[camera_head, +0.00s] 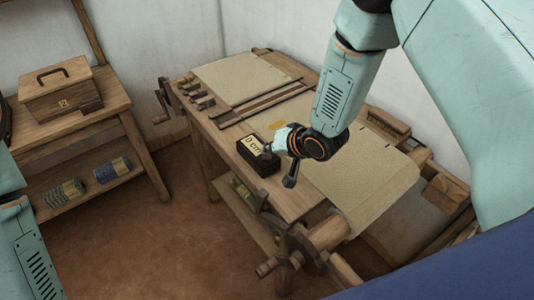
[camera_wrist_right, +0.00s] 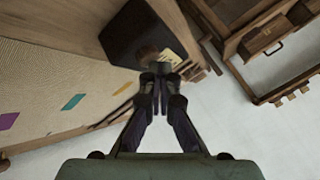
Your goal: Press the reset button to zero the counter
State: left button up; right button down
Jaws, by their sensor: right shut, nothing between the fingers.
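The counter (camera_head: 258,160) is a small black box on the near long edge of the loom. Its pale yellow face reads "0 cm". In the right wrist view the counter (camera_wrist_right: 135,32) is a dark block just ahead of the fingers. My right gripper (camera_wrist_right: 158,80) is shut and empty, with its tips close to the counter; I cannot tell whether they touch it. In the head view the right gripper (camera_head: 270,149) is at the counter's right end, partly hidden by the wrist.
The wooden loom (camera_head: 222,134) carries pale cloth (camera_head: 375,188). A crank (camera_head: 163,105) sticks out at its far left, and wooden beams stand at its near end. A side table (camera_head: 75,125) holds a wooden box (camera_head: 55,92). Brown floor (camera_head: 150,235) lies clear between them.

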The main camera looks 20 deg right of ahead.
aim_at(269, 158)
jog(key=shift+s, duration=0.1)
dwell(0.3)
jog(key=shift+r+p, duration=0.95)
jog(key=shift+p, duration=0.1)
notch_tip(269, 158, up, 5)
jog(key=p, duration=0.4)
jog(key=shift+p, duration=0.3)
jog(key=shift+s+f, duration=0.1)
